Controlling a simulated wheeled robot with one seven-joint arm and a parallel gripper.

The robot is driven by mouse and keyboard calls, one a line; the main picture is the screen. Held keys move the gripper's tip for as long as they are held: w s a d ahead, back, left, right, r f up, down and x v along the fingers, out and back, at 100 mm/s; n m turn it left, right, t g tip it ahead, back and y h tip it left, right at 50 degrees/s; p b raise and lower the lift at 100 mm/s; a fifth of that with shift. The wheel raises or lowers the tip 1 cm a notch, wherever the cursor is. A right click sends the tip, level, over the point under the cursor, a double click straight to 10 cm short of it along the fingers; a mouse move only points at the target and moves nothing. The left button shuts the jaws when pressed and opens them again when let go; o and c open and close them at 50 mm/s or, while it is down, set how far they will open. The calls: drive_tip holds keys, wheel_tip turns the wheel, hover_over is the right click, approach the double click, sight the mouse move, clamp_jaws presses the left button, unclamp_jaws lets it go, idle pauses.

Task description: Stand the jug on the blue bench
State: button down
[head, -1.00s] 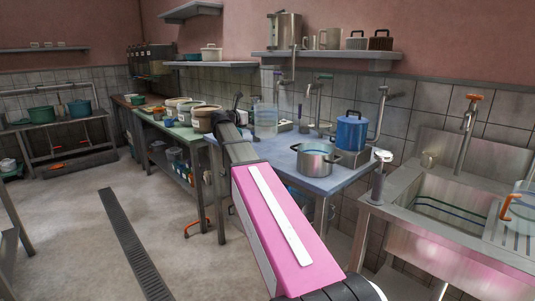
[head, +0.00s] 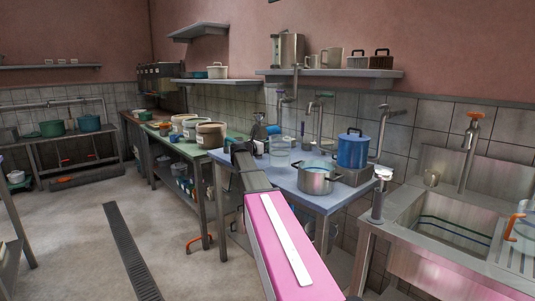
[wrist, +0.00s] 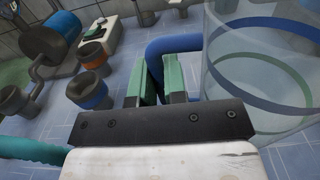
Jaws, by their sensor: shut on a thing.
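In the head view the jug (head: 279,152) shows upright at the far left part of the blue bench (head: 318,198), just right of my gripper (head: 256,136). I cannot tell if its base touches the bench top.
A steel pot (head: 317,179) and a blue lidded pot (head: 352,150) stand on the bench to the right. Several taps (head: 318,117) rise along the wall behind. A green table (head: 172,146) with tubs is at left, a steel sink (head: 450,222) at right.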

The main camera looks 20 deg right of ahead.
drive_tip(key=shift+f, duration=2)
drive_tip(key=shift+f, duration=0.15)
drive_tip(key=c, duration=1.2)
unclamp_jaws()
drive_tip(key=shift+o, duration=0.2)
drive_tip(key=shift+s+a, duration=0.1)
drive_tip(key=v, duration=1.1)
drive_tip(key=shift+a, duration=0.35)
